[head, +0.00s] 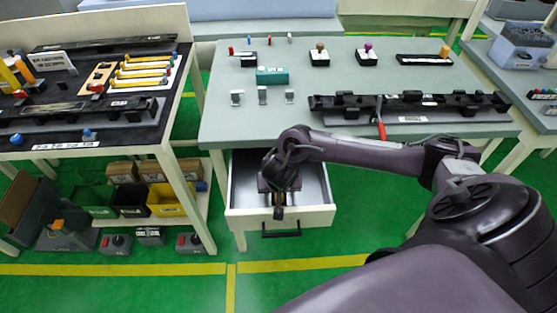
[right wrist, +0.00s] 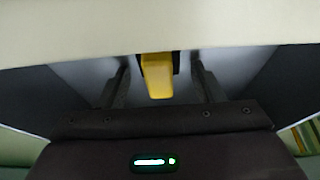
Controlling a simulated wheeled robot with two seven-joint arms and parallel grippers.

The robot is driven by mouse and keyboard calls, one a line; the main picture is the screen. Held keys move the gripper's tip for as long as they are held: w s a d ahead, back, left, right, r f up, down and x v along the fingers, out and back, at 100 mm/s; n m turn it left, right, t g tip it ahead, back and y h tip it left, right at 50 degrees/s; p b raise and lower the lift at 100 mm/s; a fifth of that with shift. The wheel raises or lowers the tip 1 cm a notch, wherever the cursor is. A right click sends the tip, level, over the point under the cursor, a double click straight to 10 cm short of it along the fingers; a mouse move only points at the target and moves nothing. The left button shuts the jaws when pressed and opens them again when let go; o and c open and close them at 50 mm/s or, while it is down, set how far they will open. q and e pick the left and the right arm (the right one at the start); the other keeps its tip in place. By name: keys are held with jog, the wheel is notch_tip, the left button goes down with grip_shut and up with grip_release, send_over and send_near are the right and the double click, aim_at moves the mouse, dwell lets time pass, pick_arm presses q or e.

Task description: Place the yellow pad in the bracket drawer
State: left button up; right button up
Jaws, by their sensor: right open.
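The bracket drawer (head: 312,214) is pulled open under the middle table in the head view. My right gripper (head: 279,203) is down inside it. In the right wrist view, the yellow pad (right wrist: 157,76) sits between the two fingers of my right gripper (right wrist: 163,88). A gap shows on each side, so the fingers are open and not touching it. A dark part shows behind the pad. The cream drawer front (right wrist: 150,28) crosses the top of that view and may hide part of the pad. My left gripper is not in view.
The grey table top (head: 350,80) above the drawer carries a teal box (head: 272,76), small clips and a long black trim piece (head: 410,104). A left bench (head: 90,140) holds yellow-handled tools, with bins below. Green floor is clear in front of the drawer.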

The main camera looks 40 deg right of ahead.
jog(key=shift+r, duration=0.15)
jog(key=p+v, duration=0.7)
jog(key=v, duration=0.5)
